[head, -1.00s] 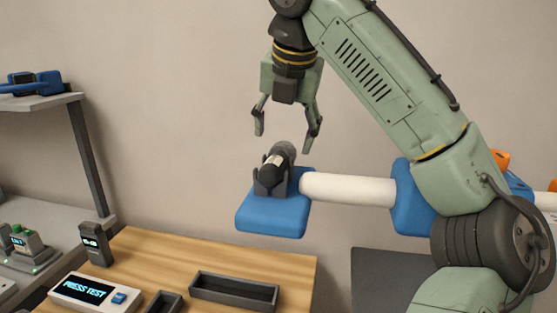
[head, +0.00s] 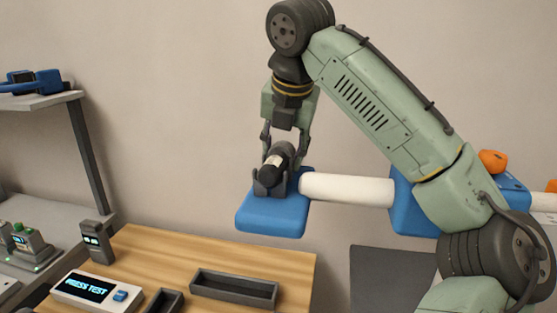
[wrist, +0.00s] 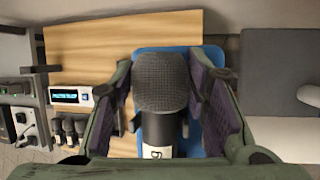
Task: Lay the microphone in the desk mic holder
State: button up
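The microphone (head: 274,167), dark with a mesh head and a white label band, lies tilted in a dark cradle (head: 258,185) on a blue pad (head: 272,217). In the wrist view the microphone (wrist: 160,83) points its mesh head up the picture. My gripper (head: 284,147) is down over it, one finger on each side of the mesh head, also in the wrist view (wrist: 162,80). The fingers are very close to the head; I cannot tell whether they touch it. A long dark open tray (head: 234,293) lies on the wooden desk; I cannot tell if it is the desk holder.
A white tube (head: 348,189) runs right from the blue pad. On the desk (head: 190,250) are a "PRESS TEST" display box (head: 85,290), a small dark device (head: 97,241) and a smaller tray (head: 163,302). A grey shelf stands at left. The desk's back middle is clear.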

jog(key=c, duration=0.8)
